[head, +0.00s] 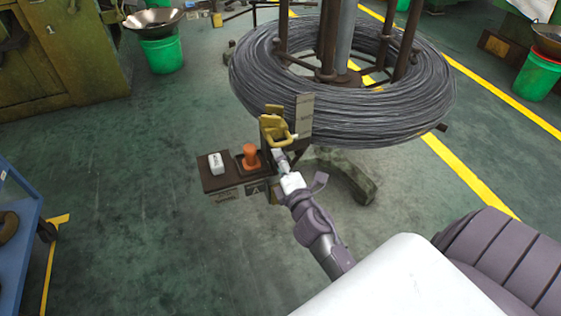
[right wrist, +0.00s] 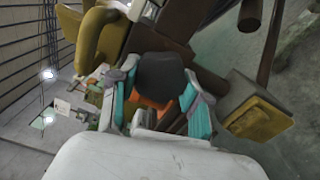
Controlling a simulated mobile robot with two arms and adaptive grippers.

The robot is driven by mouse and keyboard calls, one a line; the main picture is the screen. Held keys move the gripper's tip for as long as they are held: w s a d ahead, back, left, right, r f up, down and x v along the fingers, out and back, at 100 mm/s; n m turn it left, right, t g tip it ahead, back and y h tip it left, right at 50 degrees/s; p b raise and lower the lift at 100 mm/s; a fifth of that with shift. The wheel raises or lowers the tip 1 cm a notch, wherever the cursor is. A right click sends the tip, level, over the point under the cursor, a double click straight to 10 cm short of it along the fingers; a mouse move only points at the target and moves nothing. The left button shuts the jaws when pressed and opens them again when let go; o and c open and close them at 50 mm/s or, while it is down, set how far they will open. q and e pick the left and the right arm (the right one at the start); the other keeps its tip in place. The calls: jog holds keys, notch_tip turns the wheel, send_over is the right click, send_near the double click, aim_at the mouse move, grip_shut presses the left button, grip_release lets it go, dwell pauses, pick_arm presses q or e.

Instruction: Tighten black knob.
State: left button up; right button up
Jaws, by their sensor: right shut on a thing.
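The black knob (right wrist: 160,72) shows in the right wrist view as a dark rounded block between the two teal-and-grey fingers. My right gripper (right wrist: 161,88) is shut on it, with one finger on each side. In the head view my right gripper (head: 281,158) reaches the near side of the fixture, just below a yellow bracket (head: 276,127). There the knob cannot be made out behind the gripper. My left gripper is not in view.
A brown panel (head: 212,182) left of the gripper carries an orange piece (head: 250,156) and a white box (head: 216,163). A large wire coil (head: 390,125) on a stand rises behind. A blue cart (head: 22,205) stands at the left. The floor between is clear.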

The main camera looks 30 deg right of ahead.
jog(key=shift+m, duration=1)
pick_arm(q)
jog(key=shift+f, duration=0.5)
pick_arm(e)
jog(key=shift+m, duration=0.3)
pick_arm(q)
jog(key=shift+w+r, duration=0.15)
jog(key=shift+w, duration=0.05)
pick_arm(e)
jog(key=o, duration=1.2)
jog(key=shift+c, duration=0.2)
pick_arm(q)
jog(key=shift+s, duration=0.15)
pick_arm(e)
jog(key=v, duration=0.7)
jog(key=shift+s, duration=0.3)
